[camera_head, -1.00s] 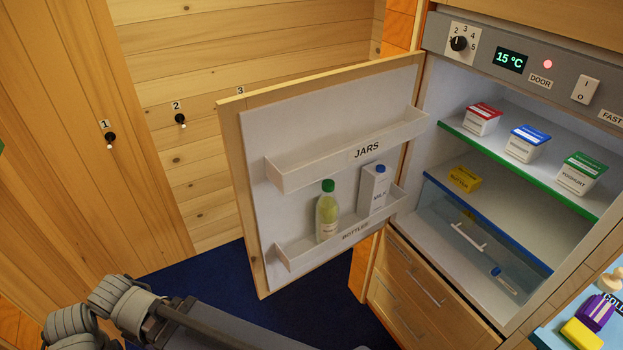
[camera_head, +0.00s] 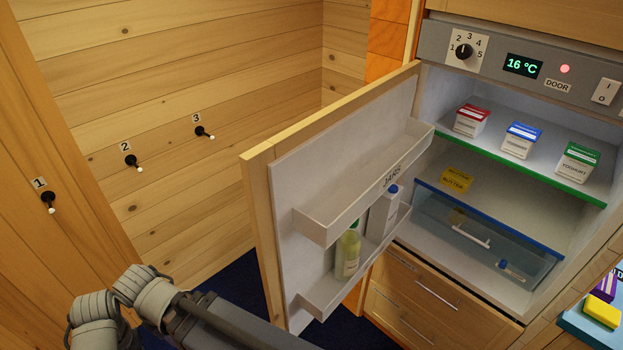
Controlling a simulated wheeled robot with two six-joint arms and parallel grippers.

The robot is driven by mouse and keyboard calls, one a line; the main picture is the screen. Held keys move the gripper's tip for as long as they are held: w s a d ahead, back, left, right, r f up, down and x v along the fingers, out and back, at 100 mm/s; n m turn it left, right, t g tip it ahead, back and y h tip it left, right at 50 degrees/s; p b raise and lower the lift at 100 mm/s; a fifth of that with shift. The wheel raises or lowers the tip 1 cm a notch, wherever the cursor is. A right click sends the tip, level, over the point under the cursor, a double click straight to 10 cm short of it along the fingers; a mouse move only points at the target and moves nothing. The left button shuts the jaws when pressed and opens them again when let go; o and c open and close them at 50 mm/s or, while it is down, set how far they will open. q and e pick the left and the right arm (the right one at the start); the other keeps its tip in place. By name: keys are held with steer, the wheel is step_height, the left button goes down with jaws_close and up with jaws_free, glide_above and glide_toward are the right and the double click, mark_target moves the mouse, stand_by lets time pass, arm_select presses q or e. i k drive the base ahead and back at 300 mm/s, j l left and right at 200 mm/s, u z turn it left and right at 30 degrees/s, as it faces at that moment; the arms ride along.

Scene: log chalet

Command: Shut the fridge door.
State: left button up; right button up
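The fridge (camera_head: 470,75) stands at the right with its wooden door (camera_head: 260,200) open. The door is hinged beside the fridge's left side and its free edge points toward the left and front. I see the door's white inner face with a jar shelf (camera_head: 350,205) and a bottle shelf (camera_head: 325,297). A green bottle (camera_head: 347,252) and a milk carton (camera_head: 383,215) stand in the bottle shelf. My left arm's grey links show at the bottom left, in front of the door, but its gripper is out of view. My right gripper is out of view.
Inside the fridge are three yoghurt tubs (camera_head: 520,141), butter (camera_head: 456,180) and a clear drawer (camera_head: 485,235). The display (camera_head: 524,66) reads 16 °C beside a red light (camera_head: 565,69). Wooden drawers (camera_head: 410,290) are below. Numbered wall hooks (camera_head: 131,161) are at left.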

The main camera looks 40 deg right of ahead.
mark_target(305, 185)
steer(key=i+j+z, duration=0.1)
steer(key=i+z, duration=0.35)
steer(key=i+j+z, duration=0.25)
steer(key=z, duration=0.2)
steer(key=i+j+z, duration=0.45)
steer(key=k+l, duration=0.1)
